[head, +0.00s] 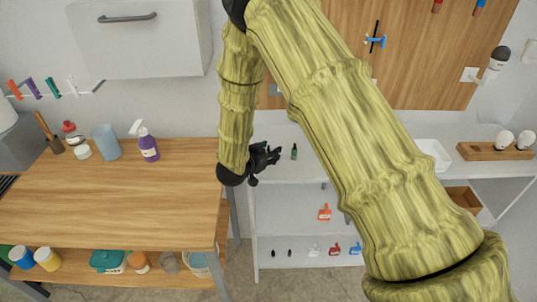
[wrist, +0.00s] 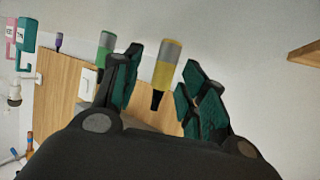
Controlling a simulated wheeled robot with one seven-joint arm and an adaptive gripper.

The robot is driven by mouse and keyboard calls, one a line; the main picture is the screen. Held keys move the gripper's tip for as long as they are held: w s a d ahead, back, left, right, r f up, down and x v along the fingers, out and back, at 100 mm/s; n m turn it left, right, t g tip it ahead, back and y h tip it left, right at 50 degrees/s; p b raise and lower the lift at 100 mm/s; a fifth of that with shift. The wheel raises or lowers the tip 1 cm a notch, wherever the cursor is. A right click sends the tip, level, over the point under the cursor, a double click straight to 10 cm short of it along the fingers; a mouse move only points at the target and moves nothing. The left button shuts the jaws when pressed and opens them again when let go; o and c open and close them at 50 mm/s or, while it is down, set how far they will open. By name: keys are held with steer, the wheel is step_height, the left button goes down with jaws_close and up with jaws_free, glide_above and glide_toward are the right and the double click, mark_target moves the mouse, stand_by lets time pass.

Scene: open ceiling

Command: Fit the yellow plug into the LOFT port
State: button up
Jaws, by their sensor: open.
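My gripper (head: 266,158) is above the left end of the grey bench, and in the wrist view its open fingers (wrist: 160,98) show teal pads. The yellow plug (wrist: 168,66), with a grey band and a dark narrow tip, appears between the fingers in the wrist view, with a gap to the right finger. I cannot tell how deep it lies between them. I cannot make it out in the head view. A green plug-like piece (wrist: 105,45) shows beyond the left finger, and a green one stands on the bench (head: 294,152). I cannot pick out a port marked LOFT.
The grey bench (head: 310,172) has a wooden wall panel (head: 425,75) behind it. Small coloured items sit on the lower shelves (head: 324,213). A wooden table (head: 110,200) stands at left with a purple spray bottle (head: 148,147). Pink and teal labelled tags (wrist: 26,32) show in the wrist view.

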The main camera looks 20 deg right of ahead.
steer(key=c, duration=0.9)
